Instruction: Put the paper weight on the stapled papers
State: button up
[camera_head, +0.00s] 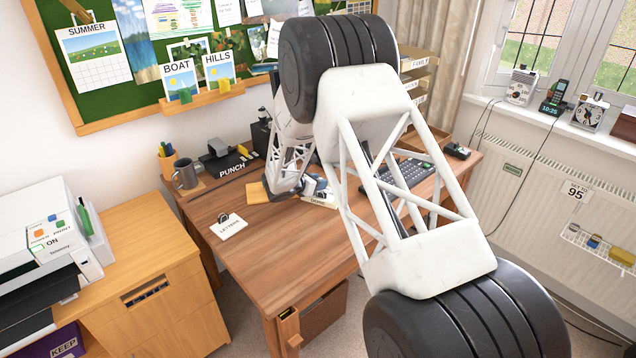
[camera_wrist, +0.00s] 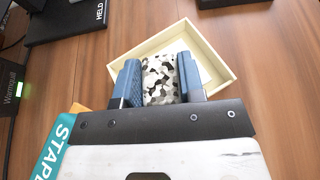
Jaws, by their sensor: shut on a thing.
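The paper weight, a block speckled black, white and grey (camera_wrist: 160,78), sits between the two blue fingers of my gripper (camera_wrist: 160,85) in the wrist view. The gripper is shut on it, over or partly inside a shallow cream tray (camera_wrist: 135,54). I cannot tell whether the paper weight touches the tray's floor. A pale patch that may be paper shows in the tray beside the fingers. I cannot make out the stapled papers for certain. In the head view my gripper (camera_head: 318,187) is small, low at the tray marked DONE (camera_head: 318,203), and partly hidden by my arm.
On the brown desk (camera_head: 275,258) lie a LETTERS card with a clip (camera_head: 228,226), a PUNCH block (camera_head: 230,163), a grey mug (camera_head: 185,174) and a keyboard (camera_head: 408,173). A teal item lettered STAP (camera_wrist: 54,148) is beside my gripper. The desk's front left is clear.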

jog(key=shift+f, duration=0.15)
jog(key=o, duration=1)
jog(key=shift+s+a+r, duration=0.15)
jog(key=shift+r, duration=0.1)
jog(key=v, duration=1.1)
jog(key=shift+s+a+r, duration=0.15)
jog(key=shift+s+a, duration=0.05)
jog(key=shift+d+r, duration=0.1)
